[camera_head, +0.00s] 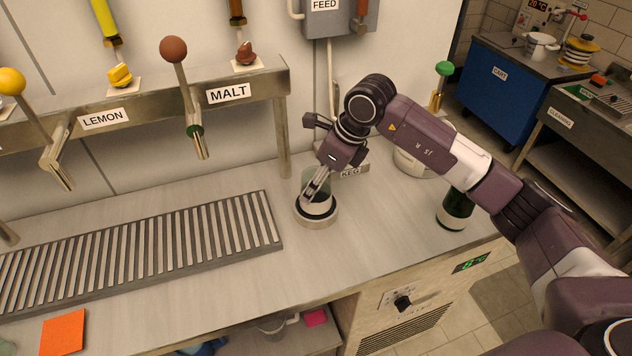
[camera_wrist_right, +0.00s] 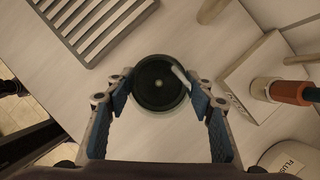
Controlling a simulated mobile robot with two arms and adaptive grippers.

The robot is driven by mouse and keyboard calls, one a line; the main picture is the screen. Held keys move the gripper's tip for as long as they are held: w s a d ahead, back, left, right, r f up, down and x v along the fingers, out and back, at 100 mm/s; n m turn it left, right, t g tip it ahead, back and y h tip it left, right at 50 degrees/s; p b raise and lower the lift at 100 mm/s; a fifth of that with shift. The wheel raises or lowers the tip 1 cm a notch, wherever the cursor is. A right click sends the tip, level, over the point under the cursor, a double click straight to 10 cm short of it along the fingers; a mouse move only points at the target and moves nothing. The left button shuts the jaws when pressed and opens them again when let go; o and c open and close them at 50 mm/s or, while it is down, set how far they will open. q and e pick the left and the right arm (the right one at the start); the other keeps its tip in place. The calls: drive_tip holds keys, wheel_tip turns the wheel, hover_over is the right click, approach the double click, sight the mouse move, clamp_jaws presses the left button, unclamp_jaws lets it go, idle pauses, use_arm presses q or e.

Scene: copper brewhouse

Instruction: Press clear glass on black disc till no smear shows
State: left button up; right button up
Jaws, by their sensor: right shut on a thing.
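The clear glass (camera_head: 317,180) is at the black disc (camera_head: 316,208), which sits in a pale round base on the counter. My right gripper (camera_head: 316,190) reaches down from above and is shut on the glass. In the right wrist view the glass (camera_wrist_right: 158,84) is a dark circle between the two blue-padded fingers. A pale streak lies at its upper right; I cannot tell whether it is a smear. I cannot tell whether the glass is pressed down. My left gripper is not in view.
A slatted drip tray (camera_head: 150,250) lies to the left under the LEMON and MALT taps. A dark green bottle (camera_head: 455,208) stands at the right of the counter. An orange card (camera_head: 63,331) lies near the front left. Counter in front of the disc is clear.

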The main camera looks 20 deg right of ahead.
drive_tip(key=shift+f, duration=0.25)
drive_tip(key=o, duration=1.4)
drive_tip(key=v, duration=1.2)
drive_tip(key=shift+a, duration=0.1)
